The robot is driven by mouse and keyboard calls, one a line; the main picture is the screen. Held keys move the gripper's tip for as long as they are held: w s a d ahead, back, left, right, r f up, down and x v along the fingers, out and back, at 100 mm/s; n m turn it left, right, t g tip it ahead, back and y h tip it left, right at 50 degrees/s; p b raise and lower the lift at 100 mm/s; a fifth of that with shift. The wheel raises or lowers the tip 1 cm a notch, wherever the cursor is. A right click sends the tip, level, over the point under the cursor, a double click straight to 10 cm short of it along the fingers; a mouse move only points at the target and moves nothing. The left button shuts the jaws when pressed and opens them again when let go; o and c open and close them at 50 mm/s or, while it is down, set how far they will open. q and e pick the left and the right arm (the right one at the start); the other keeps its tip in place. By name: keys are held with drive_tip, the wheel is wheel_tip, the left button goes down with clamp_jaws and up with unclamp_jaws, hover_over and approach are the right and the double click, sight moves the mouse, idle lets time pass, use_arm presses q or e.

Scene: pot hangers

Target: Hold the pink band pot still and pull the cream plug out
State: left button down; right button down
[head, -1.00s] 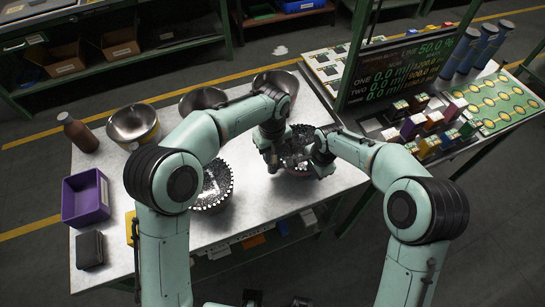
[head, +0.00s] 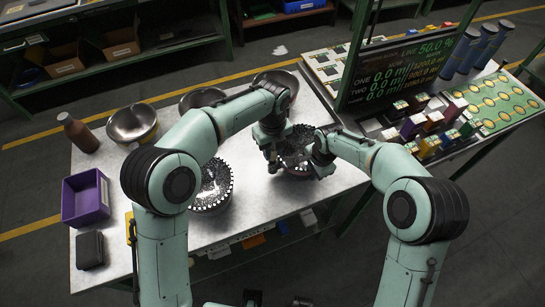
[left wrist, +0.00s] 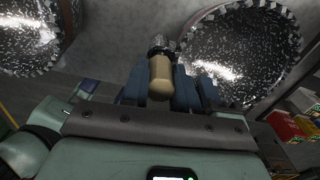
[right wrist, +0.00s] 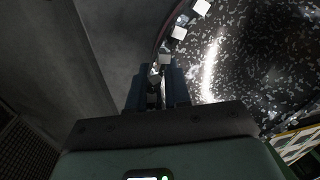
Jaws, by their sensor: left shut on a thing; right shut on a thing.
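The pot with a pinkish band (head: 299,170) stands near the right front edge of the white table; its dark, speckled inside (right wrist: 270,50) and block-studded rim fill much of the right wrist view. My right gripper (right wrist: 156,92) is shut on its rim at the right side, also seen in the head view (head: 322,165). My left gripper (left wrist: 163,85) is shut on the cream plug (left wrist: 160,80), a rounded tan cylinder with a knurled metal end. The plug appears outside the pot, beside its left rim. In the head view my left gripper (head: 271,160) hides the plug.
A second studded pot (head: 213,187) stands left of the held one. Metal bowls (head: 133,123) line the back, with a brown bottle (head: 78,132) and purple bin (head: 86,197) at left. A dark display panel (head: 400,75) and coloured blocks (head: 435,122) are at right.

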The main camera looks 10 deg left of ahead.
use_arm(q)
drive_tip(key=shift+r, duration=2.4)
use_arm(e)
drive_tip(key=shift+d, duration=0.1)
drive_tip(key=c, duration=1)
unclamp_jaws()
wheel_tip(320, 180, up, 12)
drive_tip(key=s, duration=0.1)
drive_tip(key=shift+s+d, duration=0.15)
drive_tip(key=shift+d, duration=0.3)
drive_tip(key=shift+f, duration=0.1)
